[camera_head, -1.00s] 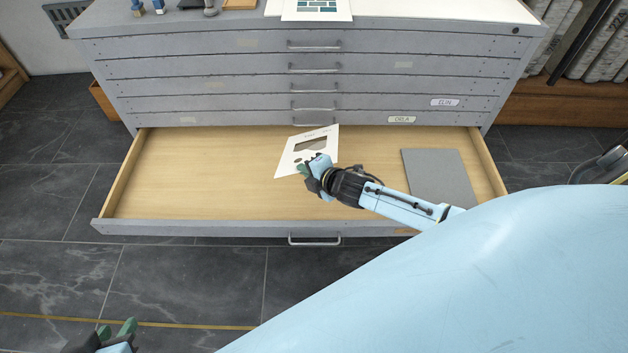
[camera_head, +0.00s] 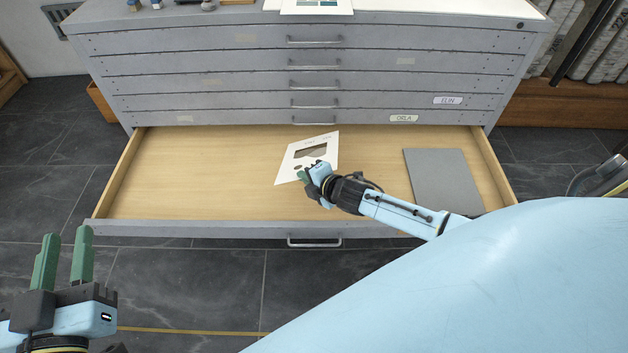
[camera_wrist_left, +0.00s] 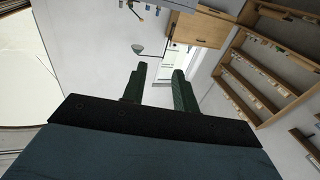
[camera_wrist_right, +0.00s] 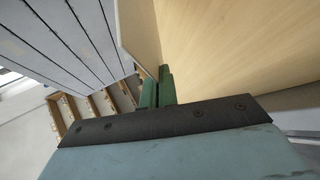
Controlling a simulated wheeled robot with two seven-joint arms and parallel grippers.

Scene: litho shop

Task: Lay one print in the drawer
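A white print (camera_head: 322,141) with a dark picture and small marks is above or in the open drawer (camera_head: 200,175), near its middle. I cannot tell whether it touches the drawer floor. My right gripper (camera_head: 303,176) is at the print's lower edge, fingers close together and apparently shut on it; the fingers also show in the right wrist view (camera_wrist_right: 158,90), where the grip is hard to see. My left gripper (camera_head: 62,262) is open and empty, left of the drawer's front; its spread fingers show in the left wrist view (camera_wrist_left: 158,88).
A grey sheet (camera_head: 443,180) lies in the drawer's right part; the left part is bare. The closed drawers above carry labels reading ELIN (camera_head: 448,100) and ORLA (camera_head: 404,118). Another print (camera_head: 317,5) lies on the grey cabinet's top (camera_head: 400,10), with small tools at left.

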